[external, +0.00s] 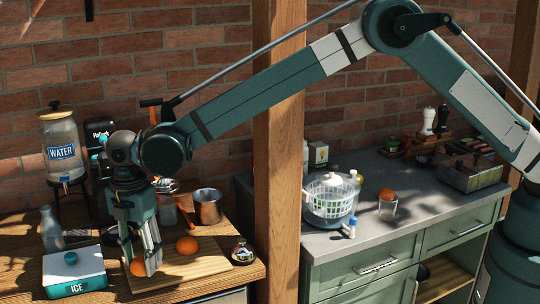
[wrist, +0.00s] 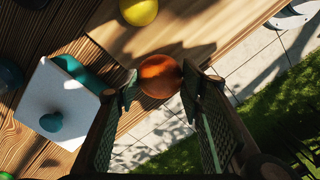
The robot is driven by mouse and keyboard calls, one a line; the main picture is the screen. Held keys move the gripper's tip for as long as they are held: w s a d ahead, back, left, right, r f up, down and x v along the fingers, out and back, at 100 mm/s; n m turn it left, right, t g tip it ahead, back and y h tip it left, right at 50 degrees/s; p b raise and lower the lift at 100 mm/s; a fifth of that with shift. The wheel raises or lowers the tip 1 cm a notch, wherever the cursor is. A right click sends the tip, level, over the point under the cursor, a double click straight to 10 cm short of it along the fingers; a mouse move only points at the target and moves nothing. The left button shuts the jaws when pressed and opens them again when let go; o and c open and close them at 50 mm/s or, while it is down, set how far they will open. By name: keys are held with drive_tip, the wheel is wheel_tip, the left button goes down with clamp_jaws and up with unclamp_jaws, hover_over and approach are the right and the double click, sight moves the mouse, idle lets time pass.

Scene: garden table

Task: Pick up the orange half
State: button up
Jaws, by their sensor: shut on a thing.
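The orange half (wrist: 160,76) sits between the two fingertips of my gripper (wrist: 159,87) in the wrist view. The fingers touch it on both sides, and the gripper is shut on it. In the external view the orange half (external: 138,267) shows at the fingertips of my gripper (external: 143,266), partly hidden by a finger, near the front of the wooden board (external: 205,265). I cannot tell whether it touches the board or hangs just above it.
Another orange fruit (external: 187,245) lies on the board, right of my gripper. A teal and white ICE box (external: 77,274) stands close on the left. A metal cup (external: 208,207) stands behind. A yellow fruit (wrist: 138,10) shows in the wrist view.

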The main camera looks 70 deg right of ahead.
sight(142, 259)
drive_tip(key=shift+r, duration=3.4)
drive_tip(key=shift+s+r+b, duration=0.1)
drive_tip(key=shift+b, duration=0.2)
